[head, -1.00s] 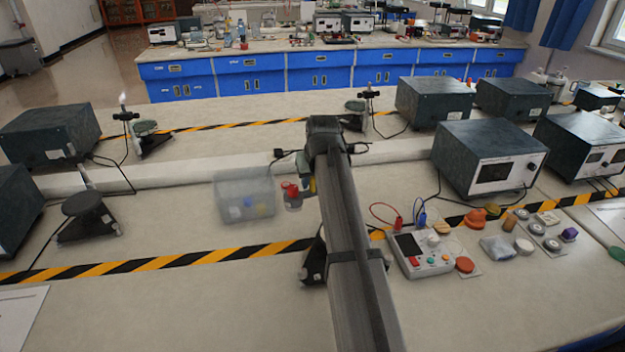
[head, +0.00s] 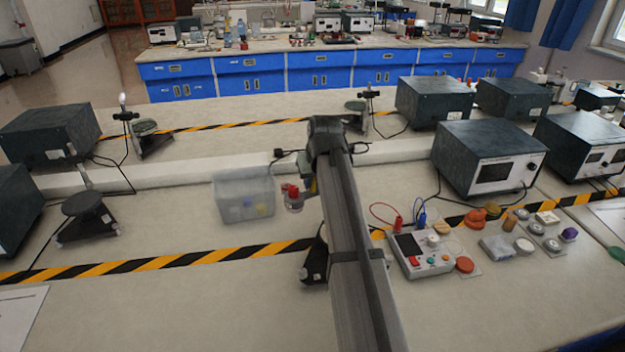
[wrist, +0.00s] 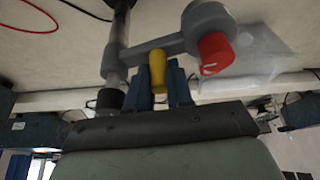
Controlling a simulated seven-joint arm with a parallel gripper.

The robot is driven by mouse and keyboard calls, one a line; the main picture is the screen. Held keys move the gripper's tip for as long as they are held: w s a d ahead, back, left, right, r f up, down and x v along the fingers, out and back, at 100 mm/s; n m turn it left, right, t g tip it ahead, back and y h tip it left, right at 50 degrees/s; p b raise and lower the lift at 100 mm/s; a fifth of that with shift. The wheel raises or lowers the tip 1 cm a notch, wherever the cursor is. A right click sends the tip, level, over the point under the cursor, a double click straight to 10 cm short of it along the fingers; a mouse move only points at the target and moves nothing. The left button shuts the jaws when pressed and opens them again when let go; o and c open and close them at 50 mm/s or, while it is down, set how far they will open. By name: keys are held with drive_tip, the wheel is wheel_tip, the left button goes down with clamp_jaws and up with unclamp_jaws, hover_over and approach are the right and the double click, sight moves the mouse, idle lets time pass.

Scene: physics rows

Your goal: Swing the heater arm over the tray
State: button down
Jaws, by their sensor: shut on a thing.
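The heater arm (wrist: 150,52) is a grey bar on an upright post (wrist: 117,60), with a round grey head and a red knob (wrist: 214,52) at its free end. A yellow handle (wrist: 157,72) stands out from the bar. My gripper (wrist: 159,88) has its blue fingers shut on this handle. In the head view my own arm hides most of the heater arm; its red knob (head: 292,190) shows left of my gripper. A translucent tray-like bin (head: 228,202) with yellow and blue things inside stands just left of the knob. The knob end looks beside the bin, not over it.
A control box (head: 422,262) with red and blue leads stands right of my arm, with small parts beyond it. A dark stand (head: 84,208) is at the left. Grey instrument boxes (head: 487,160) stand at the back right.

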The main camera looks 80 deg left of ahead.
drive_tip(key=d+n, duration=0.1)
drive_tip(key=n, duration=0.1)
drive_tip(key=w+n+g, duration=0.1)
drive_tip(key=shift+d+n+h, duration=0.3)
drive_tip(key=shift+d+n, duration=0.05)
drive_tip(key=shift+n, duration=0.05)
drive_tip(key=shift+w+d+n+g+h, duration=0.5)
drive_tip(key=shift+w+n, duration=0.25)
drive_tip(key=shift+n, duration=1)
drive_tip(key=shift+w+d+n+g+h, duration=0.25)
drive_tip(key=shift+w+n+g+h, duration=0.35)
drive_tip(key=shift+n, duration=1.2)
drive_tip(key=shift+w+d+n+g+h, duration=0.4)
drive_tip(key=shift+w+n, duration=0.45)
drive_tip(key=shift+n, duration=0.9)
drive_tip(key=c, duration=1)
unclamp_jaws()
drive_tip(key=v, duration=1.4)
drive_tip(key=shift+s+a, duration=0.2)
drive_tip(key=shift+a, duration=0.05)
